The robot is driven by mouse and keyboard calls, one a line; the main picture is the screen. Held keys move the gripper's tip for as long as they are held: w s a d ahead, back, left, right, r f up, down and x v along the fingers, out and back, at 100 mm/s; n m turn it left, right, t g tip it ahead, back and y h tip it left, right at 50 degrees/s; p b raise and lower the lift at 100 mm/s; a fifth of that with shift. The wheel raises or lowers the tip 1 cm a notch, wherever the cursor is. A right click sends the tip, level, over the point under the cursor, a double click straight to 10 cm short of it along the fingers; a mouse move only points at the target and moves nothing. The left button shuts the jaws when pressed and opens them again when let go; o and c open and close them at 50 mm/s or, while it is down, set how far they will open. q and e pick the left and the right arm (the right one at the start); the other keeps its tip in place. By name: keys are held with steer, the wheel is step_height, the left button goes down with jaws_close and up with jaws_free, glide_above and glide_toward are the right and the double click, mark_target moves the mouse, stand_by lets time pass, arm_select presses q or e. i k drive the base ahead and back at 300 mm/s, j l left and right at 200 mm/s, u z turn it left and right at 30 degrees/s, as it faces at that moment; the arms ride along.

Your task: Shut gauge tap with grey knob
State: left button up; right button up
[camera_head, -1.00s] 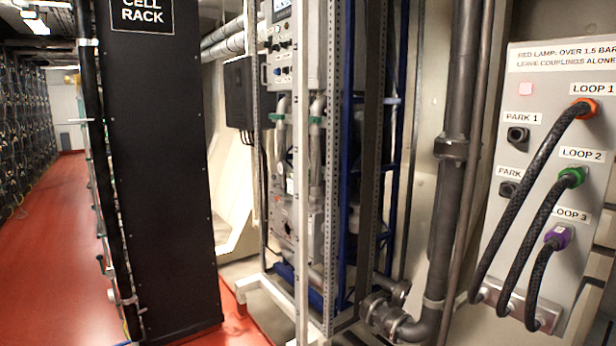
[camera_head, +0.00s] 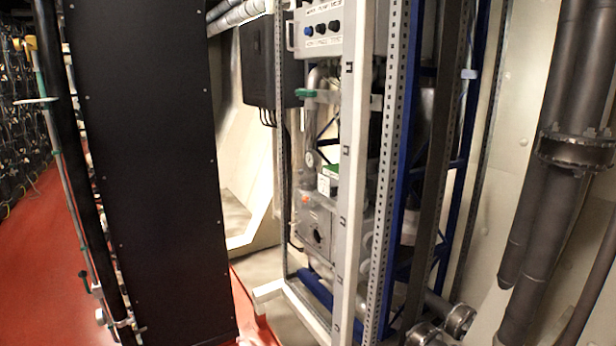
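Neither of my grippers is in view. A small round gauge (camera_head: 311,160) with a pale face shows among the pipes behind the white post. I cannot make out a grey knob or a tap beside it at this size. A green fitting (camera_head: 305,93) sits on the pipe above, and a green and white block (camera_head: 327,181) is just below the gauge. A grey box with a dark round opening (camera_head: 317,236) is lower down. The white post and slotted uprights hide part of this pipework.
A black rack panel (camera_head: 145,170) stands close on the left, with a thin pipe and small fittings (camera_head: 122,323) along its left edge. Thick dark pipes (camera_head: 560,150) stand right. Red floor (camera_head: 35,260) is clear at left.

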mark_target(300, 171)
steer(key=i+j, duration=0.25)
steer(key=i, duration=0.2)
steer(key=i+j+u, duration=0.1)
steer(key=i+j, duration=0.15)
steer(key=i, duration=0.25)
steer(key=i+j, duration=0.25)
steer(key=i, duration=0.2)
steer(key=i+j, duration=0.2)
steer(key=i, duration=0.3)
steer(key=j+u, duration=0.05)
